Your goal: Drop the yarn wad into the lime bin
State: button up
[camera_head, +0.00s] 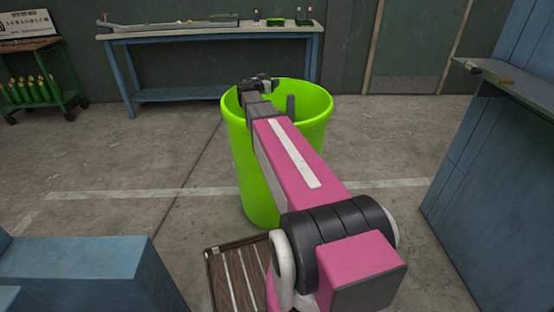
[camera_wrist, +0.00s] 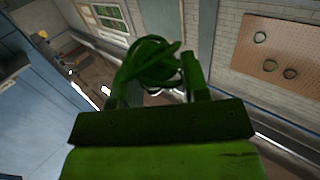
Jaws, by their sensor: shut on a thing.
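The lime bin (camera_head: 256,175) stands upright on the floor in the middle of the head view, with its open mouth up. My arm reaches across its near rim, and my gripper (camera_head: 268,86) is at the bin's mouth; how high it is over the rim I cannot tell. In the wrist view my gripper (camera_wrist: 160,78) is shut on the yarn wad (camera_wrist: 153,60), a dark green tangle of loops between the two fingers. The wad cannot be made out in the head view.
A blue-legged workbench (camera_head: 215,35) stands behind the bin. A green trolley (camera_head: 62,90) with several bottles is at the far left. A blue cabinet (camera_head: 490,150) rises at right, and a blue block (camera_head: 75,270) is at the lower left. A slatted wooden item (camera_head: 237,275) lies near the bin.

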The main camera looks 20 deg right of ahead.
jog(key=d+f+m+g+h, duration=0.2)
jog(key=d+f+m+g, duration=0.1)
jog(key=f, duration=0.3)
jog(key=shift+s+d+g, duration=0.25)
jog(key=shift+d+g, duration=0.25)
jog(key=shift+d, duration=0.15)
jog(key=o, duration=1)
jog(key=shift+c, duration=0.2)
jog(key=v, duration=1)
jog(key=shift+a, duration=0.4)
